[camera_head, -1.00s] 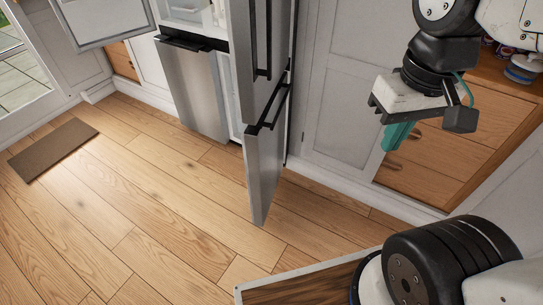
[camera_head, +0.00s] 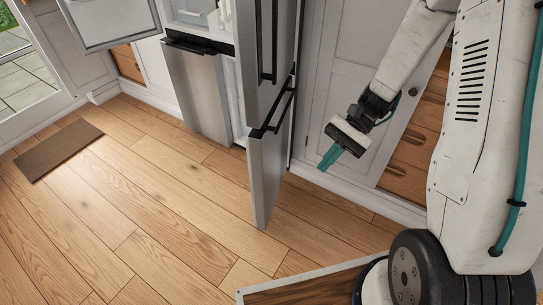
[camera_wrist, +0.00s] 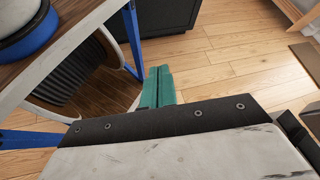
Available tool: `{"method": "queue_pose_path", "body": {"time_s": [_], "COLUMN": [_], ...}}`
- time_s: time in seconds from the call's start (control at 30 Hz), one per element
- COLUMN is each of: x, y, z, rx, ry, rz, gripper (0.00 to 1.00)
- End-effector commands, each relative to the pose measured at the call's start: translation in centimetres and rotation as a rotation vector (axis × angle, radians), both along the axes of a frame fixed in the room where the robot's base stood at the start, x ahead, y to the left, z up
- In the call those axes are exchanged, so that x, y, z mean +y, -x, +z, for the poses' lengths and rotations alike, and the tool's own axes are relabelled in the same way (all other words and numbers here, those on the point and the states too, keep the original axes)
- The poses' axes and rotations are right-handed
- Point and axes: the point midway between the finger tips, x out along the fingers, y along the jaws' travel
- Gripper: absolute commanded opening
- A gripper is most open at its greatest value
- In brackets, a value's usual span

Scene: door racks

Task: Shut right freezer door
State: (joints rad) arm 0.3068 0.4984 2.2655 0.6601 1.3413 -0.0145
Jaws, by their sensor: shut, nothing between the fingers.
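The right freezer door (camera_head: 262,180) is the lower steel door on the right of the fridge. It stands swung open, edge toward me, with a black bar handle (camera_head: 274,112) on its right face. My gripper (camera_head: 328,160) has teal fingers that are shut and empty. It is to the right of the door, apart from it, in front of the white cabinet panel, and points down and left. In the wrist view my teal fingers (camera_wrist: 157,88) are together above the wooden floor. The freezer door is not recognizable in that view.
The right fridge door (camera_head: 268,50) above is also open. The left freezer door (camera_head: 200,90) looks shut, and the left fridge door (camera_head: 112,18) is open. A brown mat (camera_head: 58,150) lies on the floor at left. Wooden drawers (camera_head: 408,165) stand at right. The floor before the fridge is clear.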

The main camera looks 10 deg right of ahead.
Motion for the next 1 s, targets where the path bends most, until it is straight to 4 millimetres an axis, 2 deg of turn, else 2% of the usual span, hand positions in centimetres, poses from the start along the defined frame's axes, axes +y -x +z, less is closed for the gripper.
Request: {"method": "queue_pose_path", "body": {"time_s": [0.03,0.37,0.5,0.63,0.7,0.8,0.9,1.0], "x": [0.1,0.4,-0.1,-0.9,-1.6,-2.8,-3.2,-2.6], "y": [-0.7,-6.4,-8.8,-11.2,-13.0,-15.6,-16.7,-17.1], "z": [-1.7,-12.5,-17.6,-21.2,-22.3,-21.8,-21.5,-21.3], "rx": [0.047,0.276,0.342,0.364,0.351,0.303,0.284,0.280], "ry": [-0.039,-0.283,-0.375,-0.443,-0.478,-0.515,-0.535,-0.546], "rz": [-0.056,-0.488,-0.695,-0.870,-0.956,-1.032,-1.072,-1.075], "gripper": [0.00,0.00,0.00,0.00,0.00,0.00,0.00,0.00]}}
